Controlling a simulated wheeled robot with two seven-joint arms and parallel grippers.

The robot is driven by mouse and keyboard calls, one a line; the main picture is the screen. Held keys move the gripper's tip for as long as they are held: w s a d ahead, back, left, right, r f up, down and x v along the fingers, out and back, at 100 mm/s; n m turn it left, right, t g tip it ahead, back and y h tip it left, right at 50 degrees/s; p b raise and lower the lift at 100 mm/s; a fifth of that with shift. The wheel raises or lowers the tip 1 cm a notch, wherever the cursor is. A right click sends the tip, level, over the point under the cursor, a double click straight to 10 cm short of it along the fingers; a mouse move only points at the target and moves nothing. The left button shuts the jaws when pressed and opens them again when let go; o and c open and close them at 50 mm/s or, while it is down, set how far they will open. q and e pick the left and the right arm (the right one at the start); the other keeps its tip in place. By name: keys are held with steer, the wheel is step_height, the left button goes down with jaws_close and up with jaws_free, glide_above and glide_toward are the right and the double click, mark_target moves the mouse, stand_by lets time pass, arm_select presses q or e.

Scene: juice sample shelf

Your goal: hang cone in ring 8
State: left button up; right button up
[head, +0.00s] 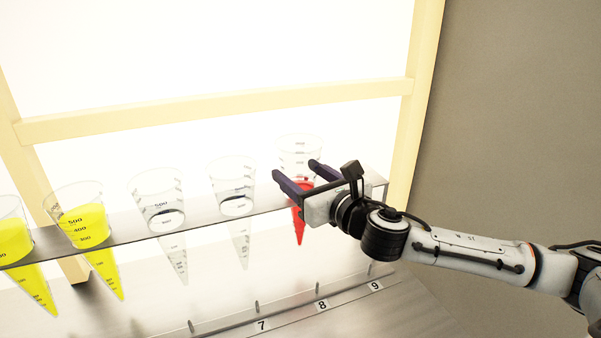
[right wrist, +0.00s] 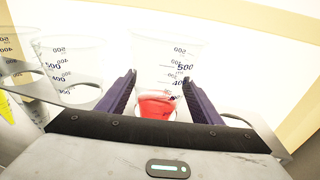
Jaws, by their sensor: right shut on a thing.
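A clear graduated cone with red liquid (head: 299,160) is upright at the right part of the metal ring shelf, its tip below the shelf. My right gripper (head: 298,178) comes in from the right, its dark fingers on either side of this cone. It is shut on the cone. In the right wrist view the red cone (right wrist: 158,75) stands between the two fingers (right wrist: 158,98). The fingers hide its ring, so I cannot tell whether it rests there. The label 8 (head: 322,305) is on the strip below. My left gripper is out of view.
Two clear cones (head: 236,180) (head: 160,195) and two yellow-filled cones (head: 76,215) (head: 15,235) hang in the shelf (head: 118,228) to the left. Labels 7 (head: 262,325) and 9 (head: 375,286) flank label 8. A cream window frame (head: 215,105) stands behind.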

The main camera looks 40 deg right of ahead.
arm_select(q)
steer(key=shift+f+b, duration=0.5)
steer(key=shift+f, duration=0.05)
arm_select(e)
steer(key=shift+f, duration=0.8)
steer(key=o, duration=1.6)
steer(key=shift+r, duration=0.1)
steer(key=shift+s+f, duration=0.2)
steer(key=shift+s, duration=0.25)
steer(key=s, duration=0.7)
steer(key=shift+s+a+r, duration=0.25)
steer(key=shift+r, duration=0.15)
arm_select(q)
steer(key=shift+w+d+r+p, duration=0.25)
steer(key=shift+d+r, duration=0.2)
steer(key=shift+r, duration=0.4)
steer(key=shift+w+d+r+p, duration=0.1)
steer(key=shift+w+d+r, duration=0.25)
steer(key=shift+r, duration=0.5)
arm_select(e)
steer(key=shift+s+a, duration=0.15)
steer(key=shift+s, duration=0.8)
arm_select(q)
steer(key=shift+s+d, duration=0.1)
arm_select(e)
steer(key=shift+r, duration=0.1)
